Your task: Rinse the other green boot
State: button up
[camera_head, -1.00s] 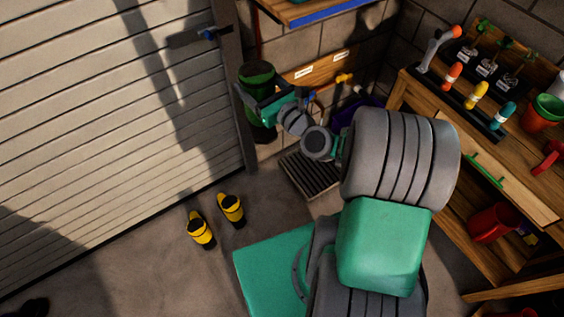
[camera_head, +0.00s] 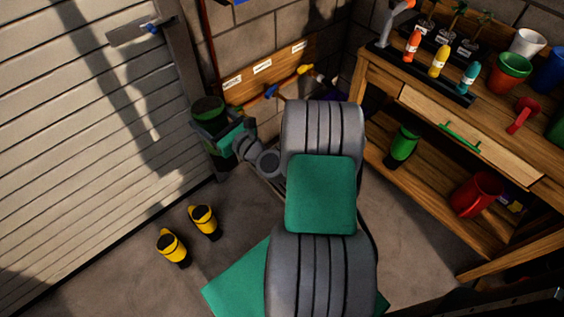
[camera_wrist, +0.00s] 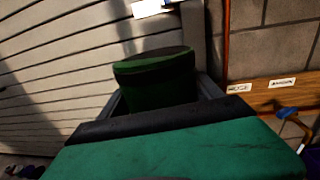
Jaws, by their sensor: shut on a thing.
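A dark green boot (camera_head: 208,108) is in my gripper (camera_head: 213,127), held up in front of the door post by the roller door. In the wrist view the boot (camera_wrist: 152,75) shows its dark opening and green shaft between my two fingers (camera_wrist: 160,95). The gripper is shut on it, and its lower part is partly hidden behind the gripper. Another green boot (camera_head: 402,146) with a black band stands on the lower shelf of the wooden bench. A board with labels (camera_head: 262,75) holds blue and yellow hose fittings (camera_head: 304,71) on the block wall.
Two yellow-and-black boots (camera_head: 172,247) (camera_head: 205,222) stand on the floor by the roller door (camera_head: 75,120). Open floor lies between the yellow boots and my base.

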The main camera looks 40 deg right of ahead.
jog(key=s+d+f+m+h+b, duration=0.1)
jog(key=d+f+h+b, duration=0.1)
jog(key=d+f+b, duration=0.75)
jog(key=s+d+f+m+h+b, duration=0.2)
jog(key=d+f+h+b, duration=0.15)
jog(key=f, duration=1.05)
jog(key=s+d+f+m+h+b, duration=0.1)
jog(key=d+f+h+b, duration=0.1)
jog(key=d+f+b, duration=0.75)
jog(key=w+d+f+b, duration=0.3)
jog(key=w+d+b, duration=0.1)
jog(key=w+d, duration=0.5)
jog(key=shift+w+d+m+b, duration=0.2)
jog(key=shift+d+m+b, duration=0.2)
jog(key=shift+d, duration=0.75)
